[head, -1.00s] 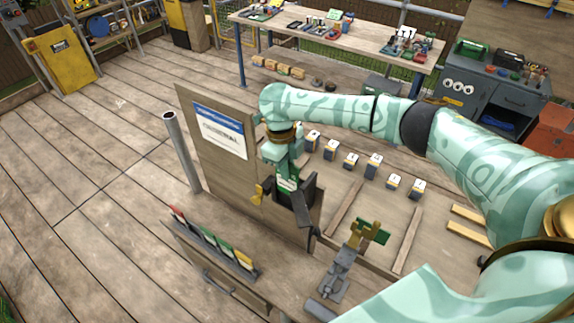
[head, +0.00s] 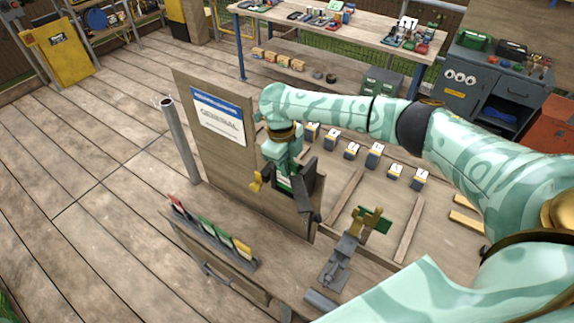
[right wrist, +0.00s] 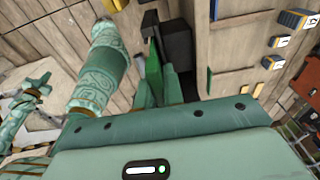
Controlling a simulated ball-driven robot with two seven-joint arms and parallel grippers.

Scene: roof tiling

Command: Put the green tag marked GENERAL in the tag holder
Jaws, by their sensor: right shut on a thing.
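My right gripper (head: 284,172) points down at the dark tag holder (head: 308,176) on the wooden board. It is shut on a green tag (head: 284,184), of which only a green and white part shows. In the right wrist view the green tag (right wrist: 153,76) is upright beside the dark holder (right wrist: 177,42). Its print cannot be read there. I cannot tell how deep the tag sits in the holder. My left gripper cannot be made out in the frames.
A rack (head: 190,238) at lower left holds several coloured tags. A grey and gold fixture (head: 345,255) with a green piece stands to the right of the holder. A metal post (head: 177,140) stands at left.

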